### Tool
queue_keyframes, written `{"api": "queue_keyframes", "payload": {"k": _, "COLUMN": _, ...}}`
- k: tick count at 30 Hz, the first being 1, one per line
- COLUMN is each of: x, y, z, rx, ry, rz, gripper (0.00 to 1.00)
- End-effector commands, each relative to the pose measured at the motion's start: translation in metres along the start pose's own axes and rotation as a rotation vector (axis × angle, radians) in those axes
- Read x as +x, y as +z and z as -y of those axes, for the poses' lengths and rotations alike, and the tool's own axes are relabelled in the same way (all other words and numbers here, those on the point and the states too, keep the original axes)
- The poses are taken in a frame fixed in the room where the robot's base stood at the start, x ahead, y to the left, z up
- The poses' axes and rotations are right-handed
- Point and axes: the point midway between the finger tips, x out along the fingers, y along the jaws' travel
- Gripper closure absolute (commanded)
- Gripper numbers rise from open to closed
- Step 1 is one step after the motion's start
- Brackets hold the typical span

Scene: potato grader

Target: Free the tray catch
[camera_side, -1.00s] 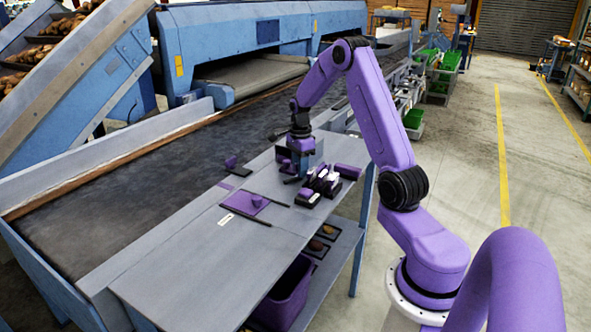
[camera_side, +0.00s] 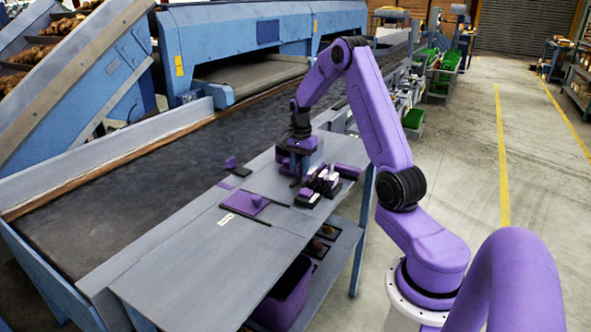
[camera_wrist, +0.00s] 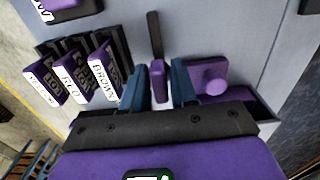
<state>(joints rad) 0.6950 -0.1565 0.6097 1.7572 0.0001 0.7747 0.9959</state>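In the wrist view, a narrow purple tab (camera_wrist: 158,75) with a dark bar (camera_wrist: 154,34) running from it stands between my blue fingers. It may be the tray catch; I cannot be sure. My gripper (camera_wrist: 160,92) is open, one finger on each side of the tab, with narrow gaps visible. A purple block with a round knob (camera_wrist: 208,78) lies just right of the right finger. In the side view my gripper (camera_side: 297,178) is low over the bench, behind the dark and purple holders, and hides the tab.
Labelled purple pieces (camera_wrist: 105,66), one reading BROWN, stand in dark holders left of my fingers. The bench's near-left part is clear. A dark belt (camera_side: 120,205) runs behind.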

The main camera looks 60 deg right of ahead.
Motion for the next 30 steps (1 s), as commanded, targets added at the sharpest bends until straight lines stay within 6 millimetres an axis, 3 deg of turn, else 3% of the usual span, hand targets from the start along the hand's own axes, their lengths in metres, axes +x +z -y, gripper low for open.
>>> {"api": "queue_keyframes", "payload": {"k": 8, "x": -0.002, "y": 0.0, "z": 0.0, "rx": 0.001, "ry": -0.001, "rz": -0.001, "gripper": 0.72}}
{"api": "queue_keyframes", "payload": {"k": 30, "x": -0.048, "y": 0.0, "z": 0.0, "rx": 0.002, "ry": -0.001, "rz": -0.001, "gripper": 0.72}}
